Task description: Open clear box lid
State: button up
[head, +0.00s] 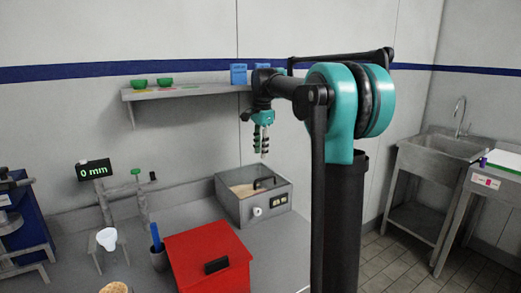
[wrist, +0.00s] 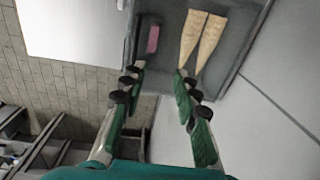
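The clear box (head: 236,208) stands on the counter against the back wall. It has a grey body and a see-through top with pale contents showing inside. A dark handle (head: 266,183) sits on the lid, which looks closed. In the wrist view the box (wrist: 222,88) shows two tan cones (wrist: 202,38) inside, and the handle (wrist: 150,37) appears ahead of my left finger. My gripper (head: 264,153) hangs fingers-down above the box, apart from the handle. In the wrist view my gripper (wrist: 160,72) is open, with nothing between its fingers.
A red box (head: 208,255) with a black handle stands in front of the clear box. A dark cup with a blue item (head: 156,240) is beside it. A wall shelf (head: 185,92) with green bowls (head: 165,82) is behind my arm. A sink (head: 447,147) stands far right.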

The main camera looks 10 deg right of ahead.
notch_tip(320, 180, up, 12)
jog(key=shift+s+d, duration=0.15)
jog(key=shift+s, duration=0.2)
dwell(0.4)
